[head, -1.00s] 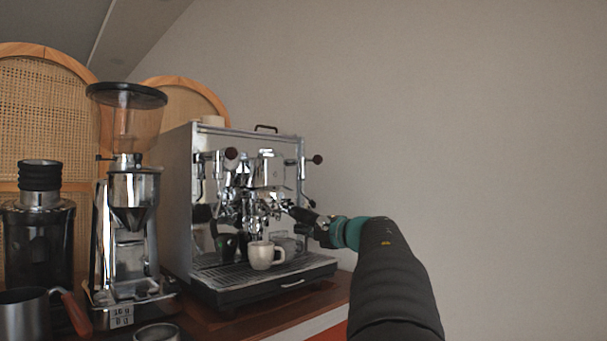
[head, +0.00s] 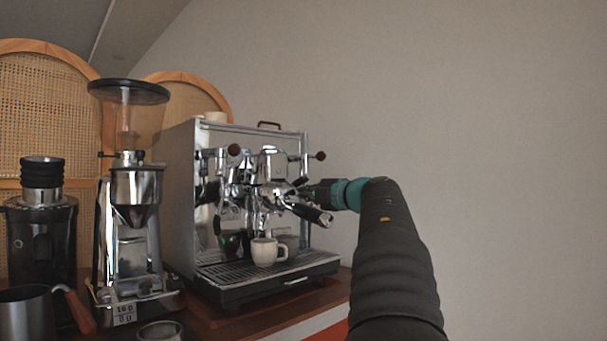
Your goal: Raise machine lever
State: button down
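The chrome espresso machine (head: 177,190) stands on the cart with its group head (head: 270,168) at the front. A portafilter with a black handle (head: 313,214) sticks out to the right below the group head. My gripper (head: 302,191) comes in from the right, just above that handle and beside the group's right side. The machine lever cannot be told apart from the chrome parts and the gripper there. My fingertips are dark, small and partly lost among these parts, so their opening and any contact do not show.
A white cup (head: 265,252) stands on the drip tray (head: 225,272) below the group. A grinder (head: 135,200) stands left of the machine, with a steel pitcher (head: 28,314) at the front left. The space right of the machine is clear apart from my arm.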

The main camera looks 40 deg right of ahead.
jog(key=s+f+b, duration=0.1)
jog(key=s+b, duration=0.1)
jog(key=s, duration=0.7)
jog(key=shift+s+a+f, duration=0.25)
jog(key=shift+s+a, duration=0.05)
jog(key=shift+s, duration=0.1)
